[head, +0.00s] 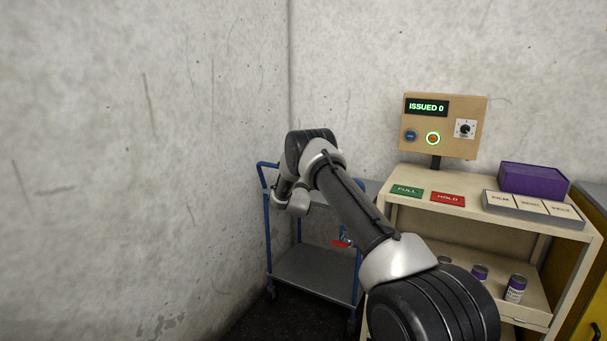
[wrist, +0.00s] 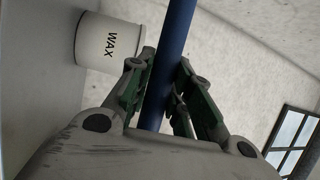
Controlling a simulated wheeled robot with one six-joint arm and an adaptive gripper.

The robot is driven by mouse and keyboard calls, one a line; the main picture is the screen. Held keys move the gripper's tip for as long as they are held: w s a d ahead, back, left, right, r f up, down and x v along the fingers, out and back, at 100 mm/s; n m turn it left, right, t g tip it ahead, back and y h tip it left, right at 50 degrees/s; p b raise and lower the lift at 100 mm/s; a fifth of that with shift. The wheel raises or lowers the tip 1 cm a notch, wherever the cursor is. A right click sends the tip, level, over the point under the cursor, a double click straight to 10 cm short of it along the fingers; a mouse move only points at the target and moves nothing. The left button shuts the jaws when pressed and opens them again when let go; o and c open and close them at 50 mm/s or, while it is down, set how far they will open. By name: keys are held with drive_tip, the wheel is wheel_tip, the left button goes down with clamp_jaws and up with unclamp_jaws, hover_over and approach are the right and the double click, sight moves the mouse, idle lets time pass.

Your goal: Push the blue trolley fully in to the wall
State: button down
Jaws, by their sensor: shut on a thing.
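The blue trolley (head: 311,273) has a blue tube frame and grey shelves. It stands in the corner between the left wall and the back wall in the head view; its gap to the back wall cannot be told. In the wrist view my gripper (wrist: 165,88) is shut on a blue bar (wrist: 176,32) of the trolley, one finger on each side. In the head view my arm hides the gripper and much of the trolley's top.
A white drum marked WAX (wrist: 108,42) lies beyond the fingers in the wrist view. A beige shelf unit (head: 395,181) stands right of the trolley, bearing a purple box (head: 532,178), cans and a control panel (head: 467,105). The concrete wall (head: 130,150) is close on the left.

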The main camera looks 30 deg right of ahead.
drive_tip(key=shift+d, duration=0.15)
drive_tip(key=c, duration=1.3)
unclamp_jaws()
drive_tip(key=shift+w, duration=0.1)
drive_tip(key=v, duration=1.2)
